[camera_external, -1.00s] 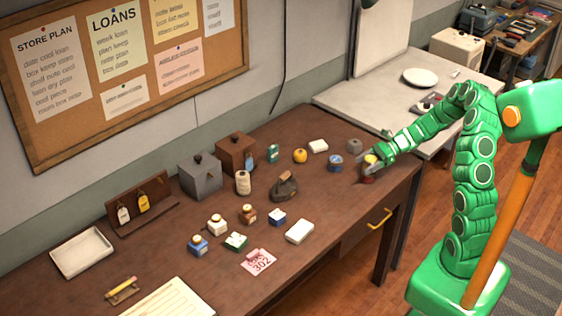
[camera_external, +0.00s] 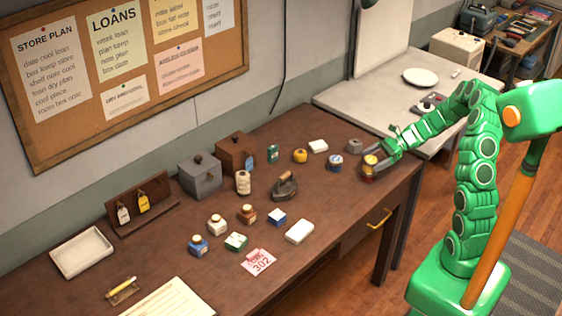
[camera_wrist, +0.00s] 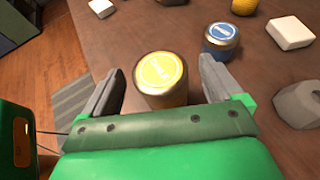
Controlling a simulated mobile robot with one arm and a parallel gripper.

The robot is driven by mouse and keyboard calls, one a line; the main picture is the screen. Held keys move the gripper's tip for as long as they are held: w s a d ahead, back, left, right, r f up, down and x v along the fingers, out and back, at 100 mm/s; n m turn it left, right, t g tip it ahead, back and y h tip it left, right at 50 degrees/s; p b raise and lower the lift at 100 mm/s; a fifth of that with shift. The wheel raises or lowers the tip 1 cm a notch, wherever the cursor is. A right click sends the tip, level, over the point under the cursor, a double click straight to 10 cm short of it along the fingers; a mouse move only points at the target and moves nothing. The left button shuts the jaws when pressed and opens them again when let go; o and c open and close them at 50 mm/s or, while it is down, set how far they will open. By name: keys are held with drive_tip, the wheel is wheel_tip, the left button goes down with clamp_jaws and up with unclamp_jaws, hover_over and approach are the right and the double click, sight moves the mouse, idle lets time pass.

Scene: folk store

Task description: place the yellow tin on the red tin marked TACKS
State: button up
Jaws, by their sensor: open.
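The yellow tin (camera_external: 370,160) stands near the right end of the dark table, apparently upright on top of the red tin (camera_external: 367,179), whose marking I cannot read. In the wrist view the yellow tin (camera_wrist: 161,74) shows its round yellow lid between my two fingers. My gripper (camera_wrist: 160,68) is open, with a gap between each finger and the tin. In the external view my gripper (camera_external: 374,166) is around the stack and partly covers it. The red tin is hidden in the wrist view.
A blue-lidded tin (camera_external: 335,162) stands close to the left of the stack. A grey nut-shaped block (camera_external: 354,146) lies behind it. A yellow round object (camera_external: 300,156) and a white block (camera_external: 318,146) are farther back. The table's right edge is close by.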

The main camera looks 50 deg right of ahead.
drive_tip(key=v, duration=0.8)
drive_tip(key=s+a+r+n+g+h, duration=0.1)
drive_tip(key=s+a+r+n+g, duration=0.25)
drive_tip(key=a, duration=0.35)
drive_tip(key=s+a+r+n+g+h, duration=0.2)
drive_tip(key=s+a+n, duration=0.2)
drive_tip(key=a+n, duration=0.15)
drive_tip(key=s+a+r+n+g+h, duration=0.15)
drive_tip(key=s+a+n, duration=0.25)
drive_tip(key=a, duration=0.4)
drive_tip(key=s+r+n+h, duration=0.2)
drive_tip(key=s+n+h, duration=0.2)
drive_tip(key=s, duration=0.5)
drive_tip(key=s+r+n+g+h, duration=0.1)
drive_tip(key=s+n+h, duration=0.2)
drive_tip(key=s+n, duration=0.3)
drive_tip(key=s, duration=0.3)
drive_tip(key=shift+s+a+r+h, duration=0.15)
drive_tip(key=shift+s+r+h, duration=0.05)
drive_tip(key=shift+r+h, duration=0.2)
